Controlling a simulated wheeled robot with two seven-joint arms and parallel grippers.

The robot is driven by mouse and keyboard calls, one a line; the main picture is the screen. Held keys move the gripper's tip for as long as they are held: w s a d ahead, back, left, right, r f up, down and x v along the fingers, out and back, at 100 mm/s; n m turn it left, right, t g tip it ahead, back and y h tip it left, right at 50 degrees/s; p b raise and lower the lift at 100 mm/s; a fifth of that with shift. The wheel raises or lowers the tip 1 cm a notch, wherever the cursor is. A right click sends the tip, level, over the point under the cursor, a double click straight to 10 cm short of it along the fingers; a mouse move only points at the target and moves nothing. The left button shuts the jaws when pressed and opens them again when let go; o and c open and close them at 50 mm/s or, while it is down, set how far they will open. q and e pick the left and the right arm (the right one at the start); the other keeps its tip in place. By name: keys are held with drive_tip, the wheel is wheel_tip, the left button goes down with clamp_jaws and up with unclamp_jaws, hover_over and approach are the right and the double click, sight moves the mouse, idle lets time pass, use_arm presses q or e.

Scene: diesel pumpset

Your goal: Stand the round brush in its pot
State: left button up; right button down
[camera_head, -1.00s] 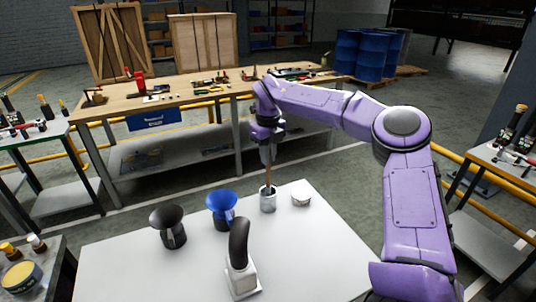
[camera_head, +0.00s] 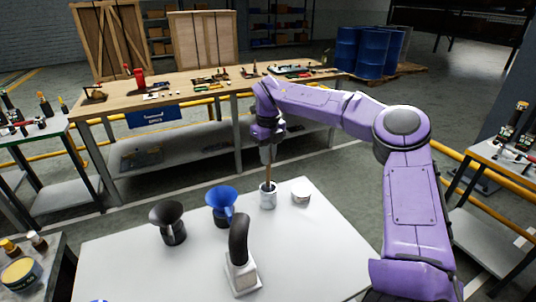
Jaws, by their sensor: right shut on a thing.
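The round brush (camera_head: 268,177) is upright, with its brown shaft going down into the mouth of a small grey metal pot (camera_head: 268,200) on the white table. The brush's lower end is hidden inside the pot. My right gripper (camera_head: 268,158) is shut on the upper part of the brush, just above the pot. Its fingers are small and dark at this distance. My left gripper is not in view.
On the white table (camera_head: 330,255), a round white-topped tin (camera_head: 301,197) stands right of the pot. A blue funnel (camera_head: 222,203), a black funnel (camera_head: 170,220) and a black curved-handled piece (camera_head: 239,255) stand left and in front. The table's right front is clear.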

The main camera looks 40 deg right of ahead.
drive_tip(key=c, duration=0.6)
unclamp_jaws()
drive_tip(key=shift+c, duration=0.2)
drive_tip(key=shift+r, duration=0.15)
wheel_tip(320, 180, up, 7)
drive_tip(key=p, duration=0.6)
drive_tip(key=shift+f, duration=0.2)
